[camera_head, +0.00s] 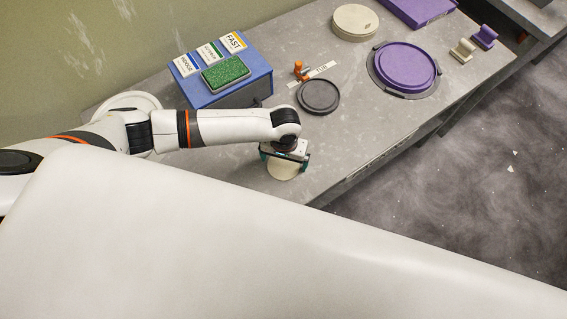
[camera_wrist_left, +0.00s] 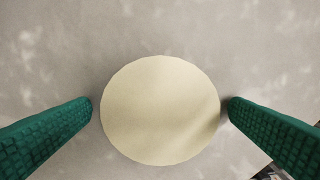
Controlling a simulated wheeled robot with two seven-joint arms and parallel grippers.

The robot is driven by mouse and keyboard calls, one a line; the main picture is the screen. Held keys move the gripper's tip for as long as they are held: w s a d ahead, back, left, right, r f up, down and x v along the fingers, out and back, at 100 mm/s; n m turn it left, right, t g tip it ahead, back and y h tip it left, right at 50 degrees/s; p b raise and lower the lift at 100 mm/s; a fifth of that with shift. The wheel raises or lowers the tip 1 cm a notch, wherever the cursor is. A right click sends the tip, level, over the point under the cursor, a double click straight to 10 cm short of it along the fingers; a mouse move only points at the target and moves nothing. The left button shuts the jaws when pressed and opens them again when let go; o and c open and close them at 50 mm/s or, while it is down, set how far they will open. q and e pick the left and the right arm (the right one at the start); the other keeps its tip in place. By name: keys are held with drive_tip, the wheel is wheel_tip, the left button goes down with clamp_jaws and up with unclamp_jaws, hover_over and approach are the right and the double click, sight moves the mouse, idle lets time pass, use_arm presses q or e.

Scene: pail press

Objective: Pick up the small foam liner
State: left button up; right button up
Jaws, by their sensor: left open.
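The small foam liner, a cream-coloured round disc (camera_wrist_left: 160,110), lies on the grey table under my left gripper. In the head view the disc (camera_head: 284,170) shows partly, below the gripper near the table's front edge. My left gripper (camera_head: 285,157) is open above it. In the left wrist view its green textured fingers (camera_wrist_left: 161,103) stand on either side of the disc, close to its left and right edges. I cannot tell whether they touch it. My right gripper is not in view.
A blue box (camera_head: 228,82) with cards and a green pad stands behind my left arm. A dark round lid (camera_head: 319,96), an orange clip (camera_head: 299,70), a purple lid (camera_head: 405,67) and a larger cream disc (camera_head: 355,21) are farther right. Cream (camera_head: 462,50) and purple (camera_head: 484,37) holders are near the edge.

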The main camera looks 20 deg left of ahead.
use_arm(q)
drive_tip(key=shift+f, duration=0.1)
drive_tip(key=c, duration=0.9)
